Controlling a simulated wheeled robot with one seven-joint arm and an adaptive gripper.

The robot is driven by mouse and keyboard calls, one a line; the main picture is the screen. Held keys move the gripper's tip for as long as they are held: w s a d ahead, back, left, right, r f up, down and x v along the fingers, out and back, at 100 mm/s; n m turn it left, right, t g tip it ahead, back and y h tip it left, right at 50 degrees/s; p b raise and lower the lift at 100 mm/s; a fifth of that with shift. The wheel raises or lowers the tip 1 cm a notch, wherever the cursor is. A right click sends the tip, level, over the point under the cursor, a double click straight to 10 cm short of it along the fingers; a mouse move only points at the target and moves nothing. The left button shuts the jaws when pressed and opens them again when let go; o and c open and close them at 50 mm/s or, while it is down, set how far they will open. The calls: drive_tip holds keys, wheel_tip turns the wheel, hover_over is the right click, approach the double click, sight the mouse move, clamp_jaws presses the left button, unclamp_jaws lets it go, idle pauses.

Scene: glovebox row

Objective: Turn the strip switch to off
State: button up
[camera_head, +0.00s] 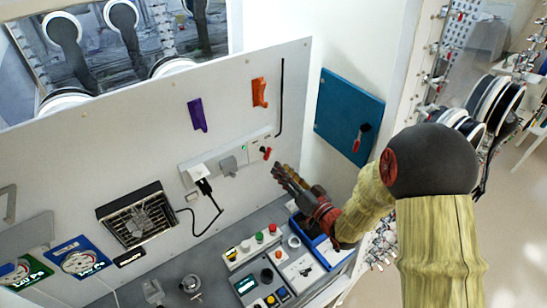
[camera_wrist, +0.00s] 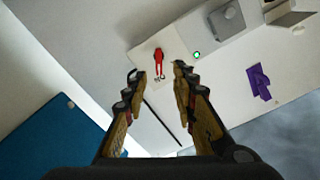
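The strip switch is a small red lever (camera_head: 266,153) at the right end of the pale power strip (camera_head: 227,160) on the upright panel. A green light (camera_head: 245,147) glows beside it on the strip. In the wrist view the red lever (camera_wrist: 159,60) shows beyond the fingertips, with the green light (camera_wrist: 196,54) to its right. My gripper (camera_head: 279,172) is just right of and below the lever in the head view. In the wrist view my gripper (camera_wrist: 159,72) is open and empty, its fingers apart on either side of the line to the lever. I see no contact.
Purple (camera_head: 197,114) and orange (camera_head: 259,92) holders are above. A blue panel (camera_head: 348,113) with a red handle is at right. Button boxes (camera_head: 252,246) stand on the bench below.

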sight(269, 155)
drive_tip(key=p+x, duration=0.2)
drive_tip(key=x, duration=0.5)
drive_tip(key=shift+w+a, duration=0.1)
drive_tip(key=shift+w, duration=0.2)
drive_tip(key=c, duration=0.4)
clamp_jaws()
